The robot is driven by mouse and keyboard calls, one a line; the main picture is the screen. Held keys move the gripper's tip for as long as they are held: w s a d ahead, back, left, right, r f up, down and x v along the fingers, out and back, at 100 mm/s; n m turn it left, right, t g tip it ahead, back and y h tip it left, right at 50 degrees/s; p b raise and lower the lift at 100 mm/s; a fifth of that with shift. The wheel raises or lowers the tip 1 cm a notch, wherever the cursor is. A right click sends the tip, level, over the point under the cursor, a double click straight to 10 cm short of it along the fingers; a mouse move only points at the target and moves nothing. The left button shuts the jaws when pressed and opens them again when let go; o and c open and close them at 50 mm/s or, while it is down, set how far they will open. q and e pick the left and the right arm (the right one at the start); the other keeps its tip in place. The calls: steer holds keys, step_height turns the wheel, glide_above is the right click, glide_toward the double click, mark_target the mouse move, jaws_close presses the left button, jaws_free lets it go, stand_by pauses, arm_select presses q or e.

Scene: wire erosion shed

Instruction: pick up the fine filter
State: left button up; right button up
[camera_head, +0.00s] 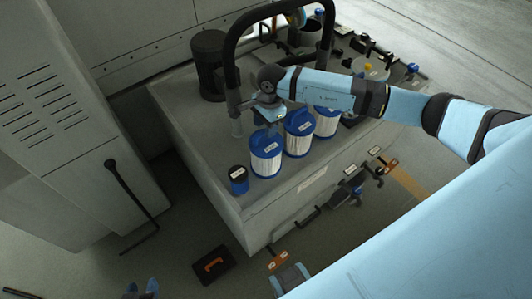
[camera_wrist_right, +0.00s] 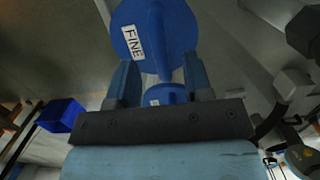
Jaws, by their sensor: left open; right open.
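The fine filter shows in the right wrist view as a round blue lid (camera_wrist_right: 178,32) with a raised ridge and a white "FINE" label. In the head view, three white pleated filters with blue lids stand in a row on the grey bench; their labels are too small to read. My right gripper (camera_head: 270,114) is open above the nearest filter (camera_head: 266,160), which seems to be the fine one. In the wrist view, the open fingers (camera_wrist_right: 160,66) are below the lid's middle, apart, with nothing gripped. My left gripper (camera_head: 141,288) is open and empty at the bottom edge.
The middle filter (camera_head: 299,134) and far filter (camera_head: 327,120) stand close beside it. A small blue-and-black jar (camera_head: 238,180) is near the bench corner. A black tubular frame (camera_head: 230,62) rises close behind my right gripper. A black cylinder (camera_head: 208,66) stands at the back.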

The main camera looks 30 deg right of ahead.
mark_target(264, 131)
steer(key=f, duration=0.3)
steer(key=shift+a+f, duration=0.1)
steer(key=shift+a, duration=0.15)
steer(key=shift+c, duration=0.4)
jaws_close()
steer(key=shift+w, duration=0.15)
stand_by(0.7)
